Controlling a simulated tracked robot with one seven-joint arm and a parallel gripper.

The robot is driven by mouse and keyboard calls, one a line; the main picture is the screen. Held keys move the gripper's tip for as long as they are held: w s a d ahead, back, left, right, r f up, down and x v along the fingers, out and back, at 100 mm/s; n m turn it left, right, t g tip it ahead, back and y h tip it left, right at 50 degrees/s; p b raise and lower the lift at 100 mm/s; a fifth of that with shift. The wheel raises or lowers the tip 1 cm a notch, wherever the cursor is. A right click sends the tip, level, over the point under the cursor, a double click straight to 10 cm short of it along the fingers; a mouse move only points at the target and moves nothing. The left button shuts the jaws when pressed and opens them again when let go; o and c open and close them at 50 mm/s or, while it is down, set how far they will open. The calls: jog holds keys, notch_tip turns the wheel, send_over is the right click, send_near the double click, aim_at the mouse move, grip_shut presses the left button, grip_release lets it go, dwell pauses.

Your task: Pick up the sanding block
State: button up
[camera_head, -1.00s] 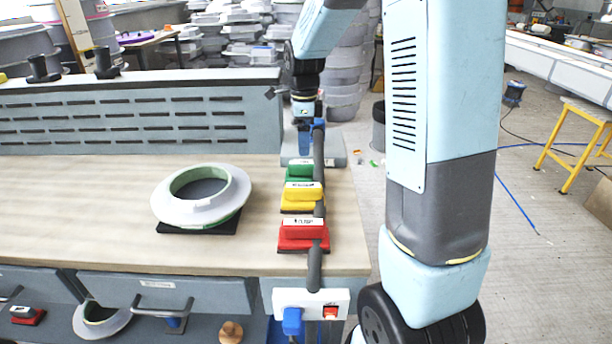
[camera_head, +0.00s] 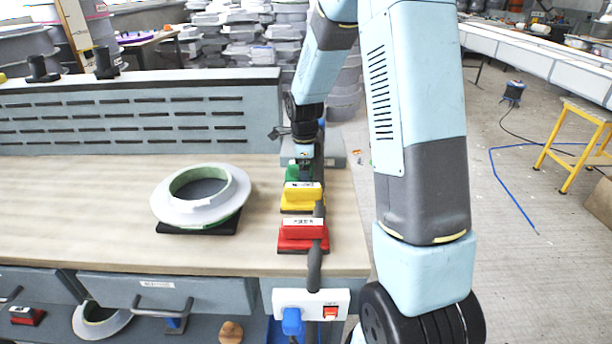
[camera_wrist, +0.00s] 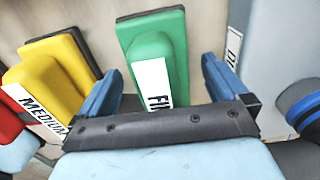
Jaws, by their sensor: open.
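Three sanding blocks stand in a row at the bench's right end. The red block (camera_head: 302,236) is nearest, the yellow block (camera_head: 301,197) is in the middle, and the green block (camera_head: 292,172) is farthest, partly hidden behind my arm. In the wrist view, the green block (camera_wrist: 155,62) with a label starting "FI" lies between my blue fingers. The yellow block (camera_wrist: 58,80), marked "MEDIUM", is left of them, and part of the red block (camera_wrist: 10,125) shows at the edge. My gripper (camera_wrist: 162,90) is open around the green block; contact cannot be told.
A white and green ring mould (camera_head: 201,197) sits on a black pad left of the blocks. A dark grey hose (camera_head: 316,235) runs along their right side. A slotted panel (camera_head: 140,112) stands behind. The bench top (camera_head: 80,215) is clear at left.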

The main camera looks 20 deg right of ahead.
jog(key=shift+f, duration=0.25)
jog(key=shift+c, duration=0.3)
jog(key=c, duration=1.2)
jog(key=shift+r, duration=0.1)
